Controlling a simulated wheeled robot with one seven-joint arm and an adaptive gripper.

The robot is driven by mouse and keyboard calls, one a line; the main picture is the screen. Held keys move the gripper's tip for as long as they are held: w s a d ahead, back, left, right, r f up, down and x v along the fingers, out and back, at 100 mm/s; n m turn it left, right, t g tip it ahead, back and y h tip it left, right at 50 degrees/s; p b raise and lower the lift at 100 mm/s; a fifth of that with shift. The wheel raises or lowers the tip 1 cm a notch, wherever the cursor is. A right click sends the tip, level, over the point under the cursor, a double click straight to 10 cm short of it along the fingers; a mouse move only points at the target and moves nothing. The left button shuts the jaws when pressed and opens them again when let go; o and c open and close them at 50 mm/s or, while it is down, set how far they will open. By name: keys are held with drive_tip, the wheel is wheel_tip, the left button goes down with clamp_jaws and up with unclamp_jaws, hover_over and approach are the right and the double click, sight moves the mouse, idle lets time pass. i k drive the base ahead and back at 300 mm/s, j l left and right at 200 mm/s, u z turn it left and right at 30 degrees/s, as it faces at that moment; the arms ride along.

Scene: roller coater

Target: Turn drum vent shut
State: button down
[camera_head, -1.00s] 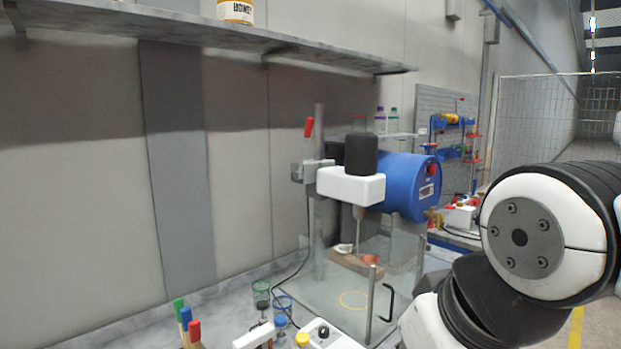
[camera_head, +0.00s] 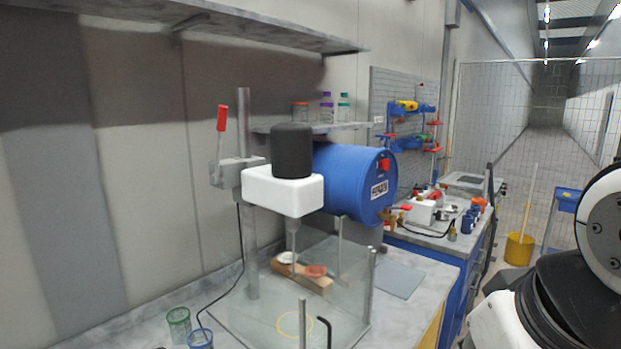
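A blue drum (camera_head: 350,183) lies on its side behind the stirrer in the head view, its round end facing right. A small red fitting (camera_head: 385,164), which may be the vent, sits near the top of that end; its setting is too small to tell. A brass tap with a red handle (camera_head: 399,209) shows low on the same end. My arm fills the right edge of the view, well apart from the drum. My gripper is not in view.
A stirrer with a white body (camera_head: 283,190) and a clear-walled enclosure (camera_head: 345,290) stand in front of the drum. A shelf (camera_head: 220,20) runs above at the left. A yellow bucket (camera_head: 519,248) stands on the floor at the right, with open floor beyond.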

sight(384, 164)
drive_tip(key=i+l, duration=0.4)
drive_tip(key=l, duration=0.2)
drive_tip(key=i+l, duration=0.35)
drive_tip(key=l, duration=0.2)
drive_tip(key=i+l+z, duration=0.1)
drive_tip(key=i+l, duration=0.3)
drive_tip(key=l, duration=0.2)
drive_tip(key=i+l, duration=0.4)
drive_tip(key=l, duration=0.15)
